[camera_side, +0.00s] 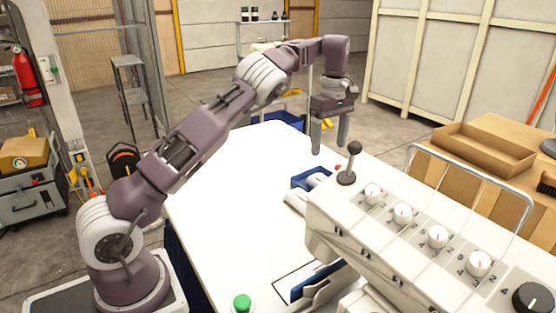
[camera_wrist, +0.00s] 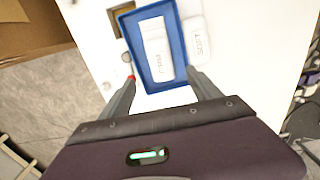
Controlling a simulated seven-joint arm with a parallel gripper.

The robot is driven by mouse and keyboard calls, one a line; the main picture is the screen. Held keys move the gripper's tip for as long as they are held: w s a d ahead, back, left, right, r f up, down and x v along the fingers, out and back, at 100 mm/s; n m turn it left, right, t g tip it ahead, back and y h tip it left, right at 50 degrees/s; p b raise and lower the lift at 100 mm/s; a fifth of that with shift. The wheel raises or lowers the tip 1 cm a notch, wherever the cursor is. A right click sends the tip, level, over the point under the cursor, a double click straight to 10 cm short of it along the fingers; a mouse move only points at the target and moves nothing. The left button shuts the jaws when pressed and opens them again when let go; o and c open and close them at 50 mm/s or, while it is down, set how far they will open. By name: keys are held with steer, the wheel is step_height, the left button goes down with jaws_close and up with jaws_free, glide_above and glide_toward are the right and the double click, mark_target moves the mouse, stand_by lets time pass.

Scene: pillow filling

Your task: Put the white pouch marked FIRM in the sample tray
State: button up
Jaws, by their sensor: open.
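The white pouch marked FIRM (camera_wrist: 155,40) lies lengthwise inside the blue sample tray (camera_wrist: 178,42) in the wrist view. In the side view the tray (camera_side: 299,183) sits on the white table beside the machine, and a bit of white shows in it. My gripper (camera_side: 330,148) is open and empty, above the table near the tray. In the wrist view its fingers (camera_wrist: 161,80) stand apart on either side of the tray's near end, not touching the pouch. The machine hides part of the tray in the side view.
A white pouch marked SOFT (camera_wrist: 198,40) lies on the table just right of the tray. The white machine with several knobs (camera_side: 437,237) and a black-knobbed lever (camera_side: 350,162) stands close by. A green button (camera_side: 242,302) is at the front. The table's left part is clear.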

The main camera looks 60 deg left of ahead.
steer(key=s+d+r+m+t+h, duration=0.1)
steer(key=s+d+r+m+t, duration=0.2)
steer(key=s+r, duration=0.5)
steer(key=s+d+r+m+h, duration=0.1)
steer(key=s+d+r+m, duration=0.35)
steer(key=s+r, duration=0.3)
steer(key=s+d+f+m+t, duration=0.1)
steer(key=s+d+f+m, duration=0.1)
steer(key=s, duration=0.5)
steer(key=s+d+f+m+y, duration=0.1)
steer(key=s+d+f+m, duration=0.2)
steer(key=s+m, duration=0.2)
steer(key=s+d+f+m+t+y, duration=0.1)
steer(key=s+d+f+m, duration=0.1)
steer(key=s, duration=0.9)
steer(key=shift+d+f+m+t, duration=0.35)
steer(key=shift+f+m, duration=0.1)
steer(key=shift+m, duration=0.3)
steer(key=shift+w, duration=0.1)
